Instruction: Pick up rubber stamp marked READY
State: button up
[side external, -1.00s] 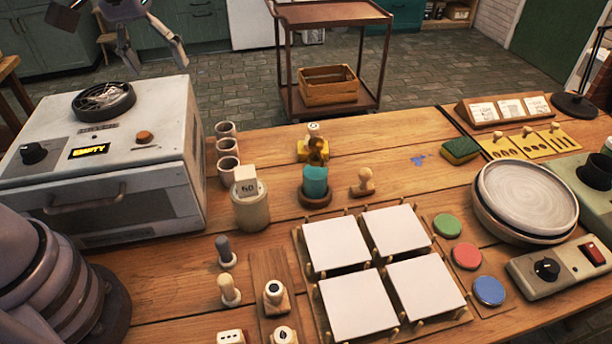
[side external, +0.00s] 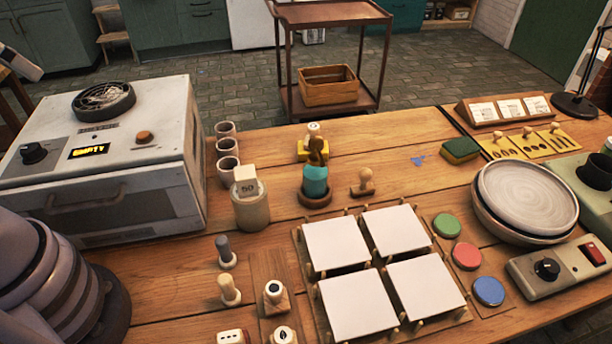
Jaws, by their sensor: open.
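No readable READY mark shows on any stamp. A wooden-handled stamp (side external: 362,182) stands on the table right of the teal jar. At the lower left, a grey-topped stamp (side external: 226,252) and a pale wooden one (side external: 229,290) stand on bare wood. Beside them a stamp (side external: 274,295) with a dark round mark is on a wooden strip. Two stamps, one with dots (side external: 233,336) and one with a leaf mark (side external: 284,335), are cut by the bottom edge.
A kiln-like box (side external: 150,160) stands at left. Four-sided white tiles (side external: 336,245) sit on a pegged board. Colour pads (side external: 466,256), stacked plates (side external: 525,200), a teal jar (side external: 315,182) and a pale canister (side external: 251,212) stand around.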

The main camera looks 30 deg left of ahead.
jog(key=shift+c, duration=0.5)
jog(key=shift+r, duration=0.1)
